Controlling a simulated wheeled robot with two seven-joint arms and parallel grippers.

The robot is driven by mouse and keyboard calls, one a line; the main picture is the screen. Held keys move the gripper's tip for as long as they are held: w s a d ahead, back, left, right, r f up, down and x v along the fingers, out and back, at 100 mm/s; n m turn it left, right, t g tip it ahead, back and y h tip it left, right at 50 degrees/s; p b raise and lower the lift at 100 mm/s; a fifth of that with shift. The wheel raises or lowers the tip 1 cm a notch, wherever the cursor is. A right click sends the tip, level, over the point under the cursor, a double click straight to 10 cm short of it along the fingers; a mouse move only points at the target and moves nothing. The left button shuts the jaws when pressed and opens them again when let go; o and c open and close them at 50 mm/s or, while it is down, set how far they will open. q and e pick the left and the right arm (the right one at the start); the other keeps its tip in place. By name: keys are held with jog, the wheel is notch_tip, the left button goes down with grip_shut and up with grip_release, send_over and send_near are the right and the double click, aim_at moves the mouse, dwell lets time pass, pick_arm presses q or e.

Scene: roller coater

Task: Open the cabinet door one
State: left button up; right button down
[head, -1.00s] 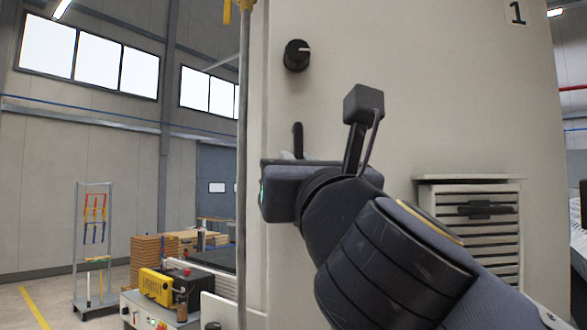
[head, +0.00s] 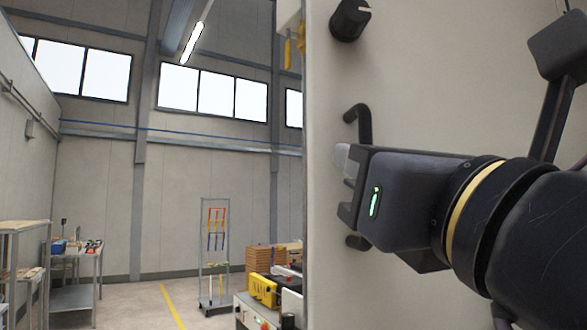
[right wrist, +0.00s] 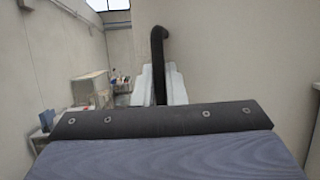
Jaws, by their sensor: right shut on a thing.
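The pale cabinet door panel (head: 450,110) fills the right of the head view. Its black bar handle (head: 358,118) stands near the panel's left edge, below a round black knob (head: 350,18). My right gripper (head: 347,168) is at the handle and shut on its middle, with the handle's ends showing above and below. In the right wrist view the handle (right wrist: 158,50) rises between the two pale fingers of the gripper (right wrist: 160,85). I cannot tell how far the door is open. My left gripper is not in view.
To the left of the panel edge the floor (head: 130,305) is open. Beyond it stand a tool rack (head: 214,255), a workbench (head: 75,270) and a yellow box (head: 264,290) on a machine near the panel.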

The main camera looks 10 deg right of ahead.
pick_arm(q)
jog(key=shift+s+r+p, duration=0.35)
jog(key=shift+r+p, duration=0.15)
pick_arm(e)
jog(key=s+d+n+g+y, duration=0.1)
jog(key=s+d+y, duration=0.3)
jog(key=s, duration=1)
jog(key=shift+n, duration=0.7)
jog(key=shift+s, duration=0.1)
jog(key=c, duration=1.8)
grip_release()
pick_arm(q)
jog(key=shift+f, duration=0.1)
